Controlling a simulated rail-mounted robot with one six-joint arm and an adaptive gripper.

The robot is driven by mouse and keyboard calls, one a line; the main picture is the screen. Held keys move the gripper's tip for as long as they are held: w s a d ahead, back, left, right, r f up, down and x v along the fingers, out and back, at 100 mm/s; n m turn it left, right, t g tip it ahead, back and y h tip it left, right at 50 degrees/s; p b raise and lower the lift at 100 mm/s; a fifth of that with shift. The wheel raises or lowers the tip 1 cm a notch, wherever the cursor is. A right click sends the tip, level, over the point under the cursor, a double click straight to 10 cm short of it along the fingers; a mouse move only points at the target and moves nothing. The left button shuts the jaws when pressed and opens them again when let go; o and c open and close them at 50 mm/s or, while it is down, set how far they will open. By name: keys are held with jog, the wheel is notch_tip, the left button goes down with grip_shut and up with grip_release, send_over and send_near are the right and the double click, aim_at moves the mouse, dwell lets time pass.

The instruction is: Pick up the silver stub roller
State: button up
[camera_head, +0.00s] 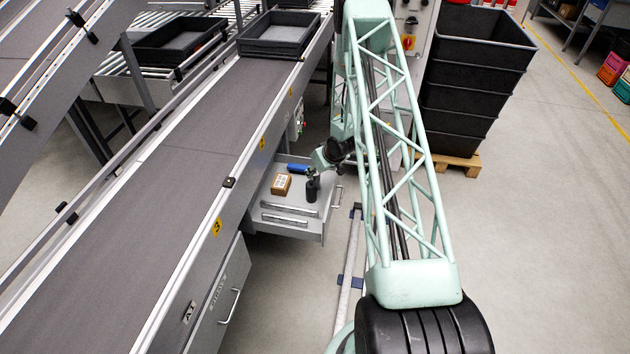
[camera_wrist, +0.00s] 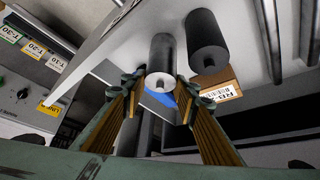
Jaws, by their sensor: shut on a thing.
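The silver stub roller (camera_wrist: 160,60), a grey cylinder with a pale end and a small hole, is between my gripper's fingertips (camera_wrist: 160,84) in the wrist view. My gripper is shut on it near that pale end. In the head view my gripper (camera_head: 311,172) is over the open drawer (camera_head: 268,222), small and dark, and the silver roller cannot be made out there. A black upright cylinder (camera_head: 312,190) shows under my gripper in the head view.
A brown labelled box (camera_head: 281,184) is in the drawer; it also shows close to the right finger in the wrist view (camera_wrist: 222,88). A blue item (camera_head: 298,168) lies behind it. Two silver bars (camera_head: 290,208) are near the front. The conveyor (camera_head: 150,180) runs along the left.

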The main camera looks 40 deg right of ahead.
jog(key=shift+r, duration=0.1)
jog(key=shift+r+p, duration=1.05)
jog(key=shift+r, duration=3.85)
jog(key=s+a+r, duration=0.1)
jog(key=a+r, duration=0.9)
jog(key=a, duration=0.3)
jog(key=s+a+r+n, duration=0.1)
jog(key=a+r, duration=0.9)
jog(key=a, duration=0.3)
jog(key=s+a+r+y, duration=0.1)
jog(key=a+r, duration=0.9)
jog(key=a, duration=0.3)
jog(key=shift+a+r+n, duration=0.15)
jog(key=shift+a+n, duration=0.15)
jog(key=shift+a, duration=0.05)
